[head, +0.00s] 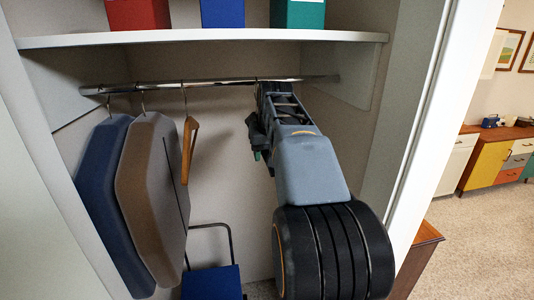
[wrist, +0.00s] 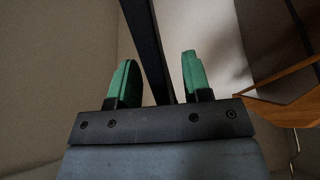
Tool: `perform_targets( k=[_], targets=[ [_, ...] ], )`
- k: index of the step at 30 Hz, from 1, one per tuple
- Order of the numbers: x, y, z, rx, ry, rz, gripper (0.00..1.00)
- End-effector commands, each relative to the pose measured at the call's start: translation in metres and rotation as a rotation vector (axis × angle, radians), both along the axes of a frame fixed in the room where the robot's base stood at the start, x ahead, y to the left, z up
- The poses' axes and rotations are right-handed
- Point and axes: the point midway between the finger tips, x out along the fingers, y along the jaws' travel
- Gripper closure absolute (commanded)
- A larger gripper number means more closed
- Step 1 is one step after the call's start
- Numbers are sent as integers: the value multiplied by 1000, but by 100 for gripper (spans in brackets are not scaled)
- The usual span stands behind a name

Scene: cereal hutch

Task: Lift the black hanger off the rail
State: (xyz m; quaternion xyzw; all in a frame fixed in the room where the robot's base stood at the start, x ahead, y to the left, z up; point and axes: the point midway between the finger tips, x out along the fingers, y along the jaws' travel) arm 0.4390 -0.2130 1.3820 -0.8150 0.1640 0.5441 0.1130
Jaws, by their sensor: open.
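The black hanger shows in the wrist view as a dark bar (wrist: 147,45) running down between the two green fingertips. My gripper (wrist: 156,75) is open, with one finger on each side of the bar and gaps visible beside it. In the head view my gripper (head: 258,154) is below the right part of the rail (head: 225,83), mostly covered by my arm. A small hook shows on the rail just above my arm; the rest of the black hanger cannot be made out there.
A wooden hanger (head: 188,150) hangs to the left; it also shows in the wrist view (wrist: 285,90). Further left hang a grey-brown garment (head: 150,190) and a blue garment (head: 100,180). A shelf (head: 200,39) with boxes is above. A blue-seated chair (head: 212,282) stands below.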

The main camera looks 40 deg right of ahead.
Motion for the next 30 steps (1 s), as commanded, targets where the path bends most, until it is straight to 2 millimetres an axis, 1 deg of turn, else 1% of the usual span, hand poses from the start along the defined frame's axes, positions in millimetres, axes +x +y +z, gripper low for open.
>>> perform_targets(
  k=[6, 14, 27, 28, 30],
  targets=[
    [3, -1, -7, 0, 0, 0, 55],
    [3, -1, -7, 0, 0, 0, 55],
    [2, -1, -7, 0, 0, 0, 97],
    [2, -1, -7, 0, 0, 0, 100],
    [2, -1, -7, 0, 0, 0, 100]
  ],
)
